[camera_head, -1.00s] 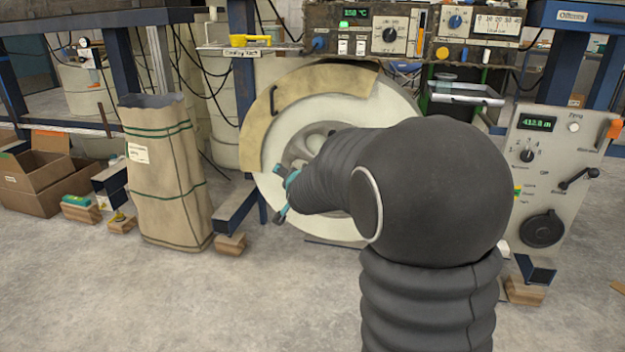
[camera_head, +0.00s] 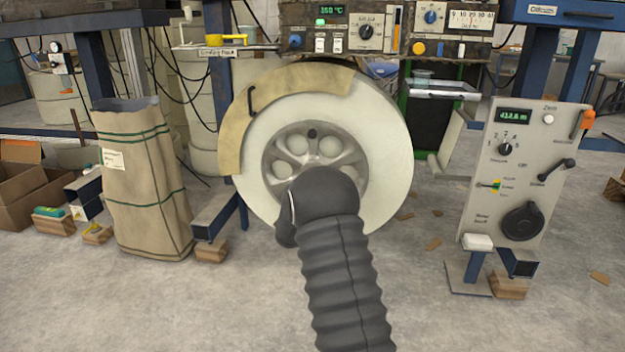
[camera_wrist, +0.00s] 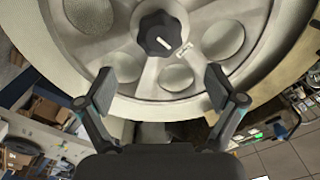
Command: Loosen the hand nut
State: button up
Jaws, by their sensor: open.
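The hand nut is a black lobed knob (camera_wrist: 161,34) with a white mark, at the middle of the grey wheel hub in the wrist view. In the head view a small dark knob (camera_head: 312,134) shows on the hub just above my arm. The hub sits in the large pale roll (camera_head: 385,150). My gripper (camera_wrist: 160,90) is open and empty in the wrist view. Its two fingers are spread wide, below the knob in the picture and apart from it. In the head view my arm hides the gripper and the lower part of the hub.
A tan curved guard (camera_head: 240,125) covers the roll's upper left. A control panel (camera_head: 525,170) with a display and crank stands at right. A paper sack (camera_head: 150,185) stands at left. Control boxes (camera_head: 345,28) sit above the roll.

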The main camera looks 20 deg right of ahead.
jog(key=x, duration=1)
jog(key=shift+w+d, duration=0.15)
jog(key=shift+w, duration=0.05)
jog(key=c, duration=1.2)
